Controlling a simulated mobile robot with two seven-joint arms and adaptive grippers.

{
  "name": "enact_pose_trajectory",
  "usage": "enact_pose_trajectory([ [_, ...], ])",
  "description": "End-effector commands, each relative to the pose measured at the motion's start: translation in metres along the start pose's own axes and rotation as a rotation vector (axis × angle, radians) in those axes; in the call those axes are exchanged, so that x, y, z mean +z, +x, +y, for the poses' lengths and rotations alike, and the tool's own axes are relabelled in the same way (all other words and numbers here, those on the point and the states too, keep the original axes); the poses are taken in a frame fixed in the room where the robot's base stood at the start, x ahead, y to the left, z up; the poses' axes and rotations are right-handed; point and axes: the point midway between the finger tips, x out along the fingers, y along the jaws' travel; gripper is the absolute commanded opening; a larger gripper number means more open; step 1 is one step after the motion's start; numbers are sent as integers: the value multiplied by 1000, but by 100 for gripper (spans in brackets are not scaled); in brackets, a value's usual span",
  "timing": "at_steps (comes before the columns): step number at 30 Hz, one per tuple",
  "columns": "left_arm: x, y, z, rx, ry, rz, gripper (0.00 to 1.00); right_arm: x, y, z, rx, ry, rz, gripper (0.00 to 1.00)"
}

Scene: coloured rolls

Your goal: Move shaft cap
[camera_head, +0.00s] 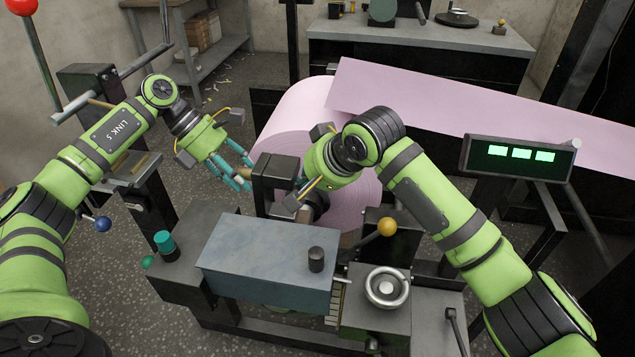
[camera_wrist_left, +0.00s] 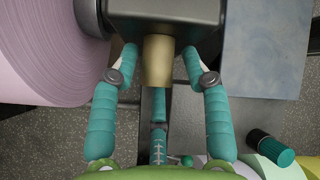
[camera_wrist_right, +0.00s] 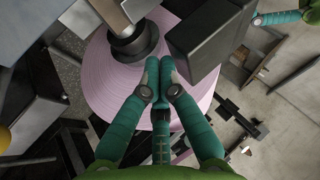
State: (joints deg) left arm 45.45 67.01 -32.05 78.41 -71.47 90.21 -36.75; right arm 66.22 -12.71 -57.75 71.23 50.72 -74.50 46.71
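A dark block (camera_head: 277,172), which may be the shaft cap, stands at the near end of the pink roll (camera_head: 301,112). A tan peg (camera_wrist_left: 157,62) sticks out of the block (camera_wrist_left: 165,20). My left gripper (camera_head: 243,170) has its teal fingers on both sides of the peg, with visible gaps, so it is open around it. My right gripper (camera_wrist_right: 160,66) is in front of the roll's end face, beside the block (camera_wrist_right: 212,38) and below a dark round shaft collar (camera_wrist_right: 133,40). Its fingertips are together with nothing seen between them. The head view mostly hides its fingers.
A blue-grey machine housing (camera_head: 268,262) with a black knob (camera_head: 316,259) stands in front. A yellow-knobbed lever (camera_head: 387,227) and a handwheel (camera_head: 387,287) are right of it. A display with green digits (camera_head: 518,156) is at the right. Pink web (camera_head: 460,115) runs right from the roll.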

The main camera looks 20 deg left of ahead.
Motion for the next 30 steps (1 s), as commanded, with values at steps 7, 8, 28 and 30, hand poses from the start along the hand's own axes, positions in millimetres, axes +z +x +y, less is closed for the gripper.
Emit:
enact_pose_trajectory([
  [7, 4, -4, 0, 3, 3, -12, 49, 2, 2, 2, 3, 2, -5, 0],
  [8, 4, -5, 0, 4, 3, -13, 49, 2, 2, 2, 4, 2, -5, 0],
  [28, 28, -86, -8, -3, -43, -83, 49, 1, 1, 3, 7, 3, -4, 0],
  [30, 55, -96, -16, -18, -95, -159, 49, 1, 1, 3, 7, 3, -4, 0],
])
